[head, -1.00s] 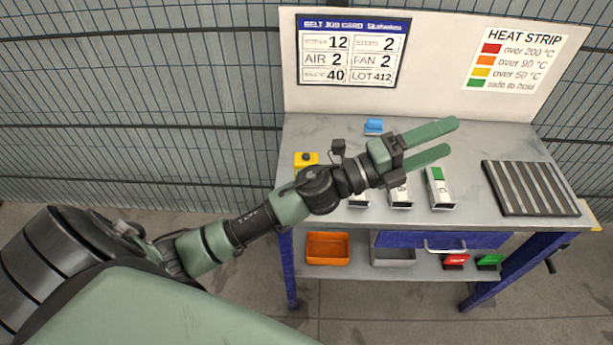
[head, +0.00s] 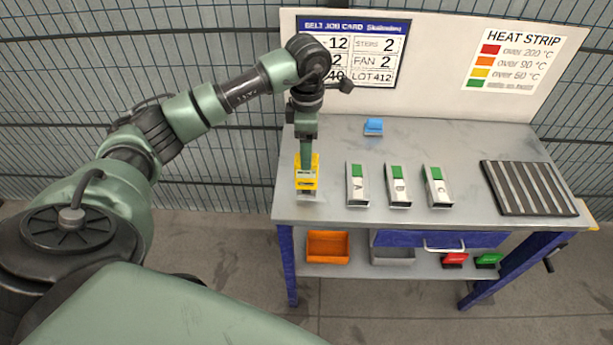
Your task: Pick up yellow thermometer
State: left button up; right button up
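The thermometer appears to be still at the table top. My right gripper is not in view.
Three white pieces with green tops (head: 357,185), (head: 398,186), (head: 437,187) stand in a row to the right. A blue item (head: 373,126) lies behind, and a dark slatted rack (head: 528,188) at the right. A back board (head: 437,60) rises behind the table (head: 340,215).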

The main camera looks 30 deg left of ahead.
pick_arm(q)
notch_tip(320, 180, down, 6)
jog(key=p, duration=0.3)
jog(key=shift+s+r, duration=0.15)
jog(key=shift+r, duration=0.1)
jog(key=shift+f, duration=0.5)
grip_shut()
jog(key=shift+r, duration=0.1)
jog(key=shift+r, duration=0.5)
notch_tip(320, 180, up, 12)
jog(key=b, duration=0.4)
jog(key=shift+r, duration=0.1)
notch_tip(320, 180, up, 7)
